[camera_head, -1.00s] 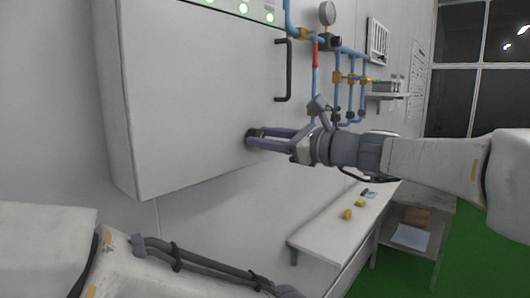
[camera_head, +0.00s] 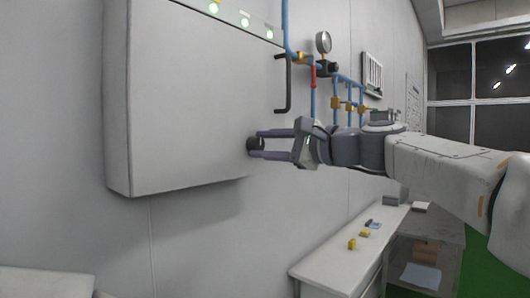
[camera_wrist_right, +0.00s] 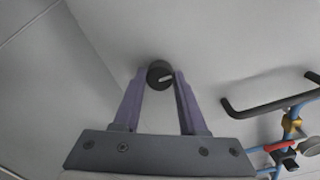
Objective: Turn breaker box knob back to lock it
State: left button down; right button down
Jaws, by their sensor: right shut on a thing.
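The breaker box (camera_head: 190,100) is a large pale grey cabinet on the wall, with its door closed. A small dark round knob (camera_head: 254,144) sits low on the door, and it also shows in the right wrist view (camera_wrist_right: 159,75) with a light mark on its face. My right gripper (camera_head: 262,144) is shut on the knob, one purple finger on either side; the fingers also show in the wrist view (camera_wrist_right: 160,84). The black door handle (camera_head: 284,84) is above and to the right of the knob. My left gripper is out of view.
Blue pipes (camera_head: 286,35) with a gauge (camera_head: 323,42) and yellow fittings run along the wall right of the box. A white shelf (camera_head: 335,268) with small yellow items (camera_head: 352,244) is below my right arm.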

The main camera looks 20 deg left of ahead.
dwell(0.3)
jog(key=shift+c, duration=2.3)
grip_release()
jog(key=shift+d, duration=0.1)
jog(key=shift+s+d+b, duration=0.15)
jog(key=shift+d+b, duration=0.15)
jog(key=shift+b, duration=0.05)
jog(key=b+v, duration=0.3)
jog(key=v, duration=0.6)
jog(key=shift+d, duration=0.25)
